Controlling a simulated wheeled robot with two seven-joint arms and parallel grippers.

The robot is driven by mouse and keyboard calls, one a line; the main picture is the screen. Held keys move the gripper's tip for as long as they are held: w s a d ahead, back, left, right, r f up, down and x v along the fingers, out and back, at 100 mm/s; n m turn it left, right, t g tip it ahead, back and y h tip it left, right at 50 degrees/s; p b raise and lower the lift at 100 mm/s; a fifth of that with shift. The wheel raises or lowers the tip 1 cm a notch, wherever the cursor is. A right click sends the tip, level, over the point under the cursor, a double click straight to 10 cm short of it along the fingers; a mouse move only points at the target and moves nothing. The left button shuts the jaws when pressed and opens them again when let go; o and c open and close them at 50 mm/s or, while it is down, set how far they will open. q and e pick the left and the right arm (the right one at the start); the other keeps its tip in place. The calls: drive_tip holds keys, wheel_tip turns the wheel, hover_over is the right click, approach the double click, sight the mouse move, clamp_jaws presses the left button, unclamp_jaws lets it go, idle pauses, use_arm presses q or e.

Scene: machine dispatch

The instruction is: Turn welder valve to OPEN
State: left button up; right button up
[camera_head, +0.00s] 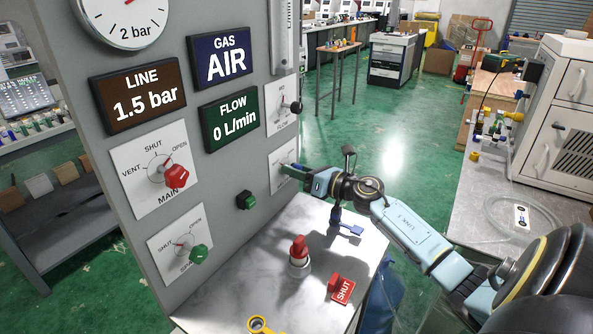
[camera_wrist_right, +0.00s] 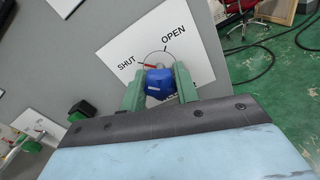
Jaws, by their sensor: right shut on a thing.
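The valve with the blue knob (camera_wrist_right: 158,86) sits on a white plate (camera_wrist_right: 172,27) marked SHUT and OPEN. A red pointer by the knob points towards SHUT. The plate's lower lettering is covered, so I cannot read its name. My right gripper (camera_wrist_right: 158,88) is shut on the blue knob, with one green finger on each side. In the head view my right gripper (camera_head: 291,171) reaches the lower right plate (camera_head: 283,158) of the grey panel (camera_head: 226,172), and the knob is hidden there. My left gripper is not in view.
The panel also carries a red MAIN knob (camera_head: 177,176), a green knob (camera_head: 198,253), a black knob (camera_head: 295,107) and a green button (camera_head: 246,200).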

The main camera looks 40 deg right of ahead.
drive_tip(key=shift+c, duration=0.4)
drive_tip(key=m+p, duration=0.2)
drive_tip(key=m, duration=0.1)
drive_tip(key=shift+r+m, duration=0.1)
drive_tip(key=shift+m, duration=0.3)
drive_tip(key=m+p, duration=0.3)
drive_tip(key=m, duration=0.2)
drive_tip(key=shift+p, duration=0.35)
drive_tip(key=m+p, duration=0.2)
drive_tip(key=m, duration=0.2)
drive_tip(key=shift+m, duration=0.4)
drive_tip(key=m+p, duration=0.2)
drive_tip(key=m, duration=0.2)
drive_tip(key=shift+m, duration=0.3)
drive_tip(key=o, duration=1)
drive_tip(key=shift+c, duration=0.2)
